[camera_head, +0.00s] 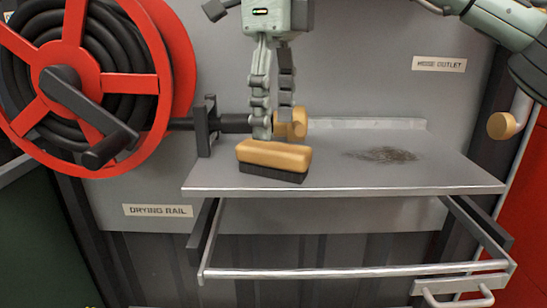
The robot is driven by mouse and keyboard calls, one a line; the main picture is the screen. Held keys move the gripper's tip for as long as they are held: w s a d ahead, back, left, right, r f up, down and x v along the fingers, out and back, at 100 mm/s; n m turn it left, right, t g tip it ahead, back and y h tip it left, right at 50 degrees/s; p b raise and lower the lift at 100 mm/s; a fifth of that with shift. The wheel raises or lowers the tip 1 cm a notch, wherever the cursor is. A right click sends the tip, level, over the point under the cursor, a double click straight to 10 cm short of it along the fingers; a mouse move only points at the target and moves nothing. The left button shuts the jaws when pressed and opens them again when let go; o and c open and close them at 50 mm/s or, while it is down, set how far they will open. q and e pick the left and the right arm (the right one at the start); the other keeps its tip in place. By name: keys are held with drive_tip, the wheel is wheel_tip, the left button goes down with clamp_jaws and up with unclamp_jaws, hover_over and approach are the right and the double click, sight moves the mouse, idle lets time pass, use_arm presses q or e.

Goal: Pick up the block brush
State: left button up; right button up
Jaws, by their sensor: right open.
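The block brush (274,155) has a tan wooden block on top and dark bristles below. It rests on the left part of the grey metal shelf (420,180). My right gripper (275,128) points down from the top middle, its two jointed fingers apart with nothing between them. Its left fingertip is at the far upper edge of the brush in the picture; I cannot tell whether it touches. My left gripper is not in view.
A red hose reel (88,82) with a crank stands at the left. A metal rail (350,271) runs below the shelf; the shelf's right end is free.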

sight(273, 145)
wheel_tip(273, 145, down, 4)
drive_tip(key=shift+f, duration=0.25)
drive_tip(key=shift+a, duration=0.1)
drive_tip(key=shift+c, duration=0.2)
drive_tip(key=c, duration=1.3)
